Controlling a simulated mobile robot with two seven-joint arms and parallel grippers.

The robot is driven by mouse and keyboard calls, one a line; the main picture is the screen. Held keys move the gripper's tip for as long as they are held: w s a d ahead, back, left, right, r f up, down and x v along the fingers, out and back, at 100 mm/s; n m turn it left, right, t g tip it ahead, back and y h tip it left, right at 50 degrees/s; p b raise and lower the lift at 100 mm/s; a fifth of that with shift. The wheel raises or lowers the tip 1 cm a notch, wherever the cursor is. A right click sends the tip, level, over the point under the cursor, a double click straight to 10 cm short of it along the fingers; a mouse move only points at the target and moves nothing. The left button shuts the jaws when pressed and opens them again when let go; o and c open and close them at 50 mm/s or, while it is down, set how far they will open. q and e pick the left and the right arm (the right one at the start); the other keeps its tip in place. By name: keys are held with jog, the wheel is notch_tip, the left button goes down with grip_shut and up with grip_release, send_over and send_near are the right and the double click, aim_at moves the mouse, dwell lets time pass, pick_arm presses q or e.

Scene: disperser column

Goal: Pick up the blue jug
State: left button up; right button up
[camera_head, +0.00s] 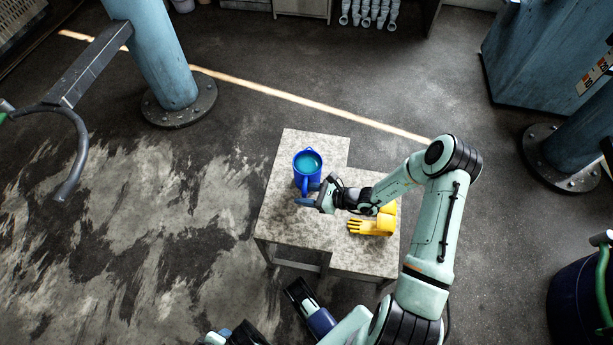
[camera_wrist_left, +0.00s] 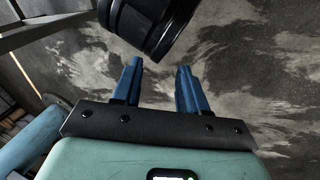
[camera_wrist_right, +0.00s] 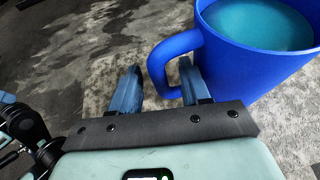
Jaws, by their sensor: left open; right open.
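The blue jug (camera_head: 307,171) stands upright on a speckled stone-topped table (camera_head: 287,215), with teal liquid inside. Its handle points toward the front of the table. My right gripper (camera_head: 311,200) is open at the handle side of the jug. In the right wrist view the jug (camera_wrist_right: 250,62) fills the upper right, and its handle (camera_wrist_right: 165,62) reaches down between the open blue fingers of the right gripper (camera_wrist_right: 160,85). I cannot tell whether a finger touches it. My left gripper (camera_wrist_left: 158,85) is open and empty, low in front of the table, with a black cylindrical part beyond its fingertips.
A yellow glove (camera_head: 373,224) lies on the lower right part of the table, beneath my right arm. A blue column (camera_head: 165,60) stands at the back left, and a dark blue barrel (camera_head: 577,300) at the right. The floor left of the table is clear.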

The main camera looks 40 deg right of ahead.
jog(key=shift+x, duration=1.15)
grip_shut()
